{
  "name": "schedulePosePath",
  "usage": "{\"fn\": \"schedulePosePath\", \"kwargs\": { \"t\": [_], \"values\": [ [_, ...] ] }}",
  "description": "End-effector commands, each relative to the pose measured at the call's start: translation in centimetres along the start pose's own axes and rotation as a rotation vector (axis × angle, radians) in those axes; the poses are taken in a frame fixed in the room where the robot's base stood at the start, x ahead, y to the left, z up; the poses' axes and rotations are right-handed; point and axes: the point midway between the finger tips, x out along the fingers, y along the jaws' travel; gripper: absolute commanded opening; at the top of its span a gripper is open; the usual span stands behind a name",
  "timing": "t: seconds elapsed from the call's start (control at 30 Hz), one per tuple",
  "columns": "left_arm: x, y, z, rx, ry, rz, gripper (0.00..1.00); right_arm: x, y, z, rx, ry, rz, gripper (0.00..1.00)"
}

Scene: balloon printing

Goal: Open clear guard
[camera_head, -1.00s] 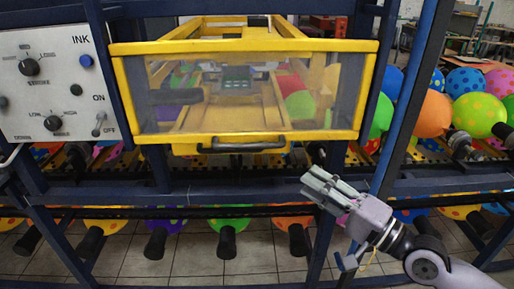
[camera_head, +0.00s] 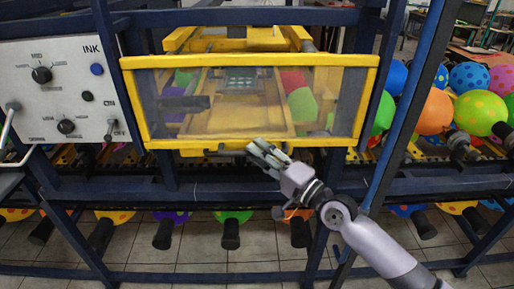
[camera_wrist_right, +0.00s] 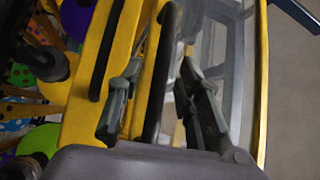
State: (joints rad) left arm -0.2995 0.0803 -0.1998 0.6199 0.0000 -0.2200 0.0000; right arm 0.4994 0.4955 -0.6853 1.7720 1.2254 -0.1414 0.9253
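The clear guard (camera_head: 250,62) is a see-through panel in a yellow frame on the front of the machine. It is down over the opening. Its dark bar handle (camera_wrist_right: 160,80) runs along the lower edge, mostly hidden behind my right gripper in the head view. My right gripper (camera_head: 262,154) is at the handle. In the right wrist view its two fingers (camera_wrist_right: 160,105) are apart, one on each side of the handle, with gaps visible. My left gripper is not in view.
A white control panel (camera_head: 60,90) with knobs and a switch is at the left. Blue frame posts (camera_head: 412,110) stand to the right of the guard. Colourful balloons (camera_head: 470,110) sit at the right. A blue rail (camera_head: 220,190) crosses below the guard.

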Motion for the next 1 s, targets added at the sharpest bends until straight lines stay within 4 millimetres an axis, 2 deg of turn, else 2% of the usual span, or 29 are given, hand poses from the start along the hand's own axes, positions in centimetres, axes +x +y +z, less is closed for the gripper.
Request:
{"fn": "schedulePosePath", "kwargs": {
  "t": [0.13,0.43,0.9,1.0],
  "values": [
    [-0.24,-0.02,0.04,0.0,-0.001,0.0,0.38,1.03,-0.05,0.01,0.001,0.0,0.0,0.33],
    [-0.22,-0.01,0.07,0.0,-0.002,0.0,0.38,1.19,0.03,0.01,0.0,0.0,0.0,0.33],
    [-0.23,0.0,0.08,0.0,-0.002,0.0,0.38,1.16,0.02,0.01,0.0,0.0,0.0,0.02],
    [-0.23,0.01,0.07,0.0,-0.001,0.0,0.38,1.15,0.03,0.01,0.0,0.0,0.0,0.0]
  ]
}}
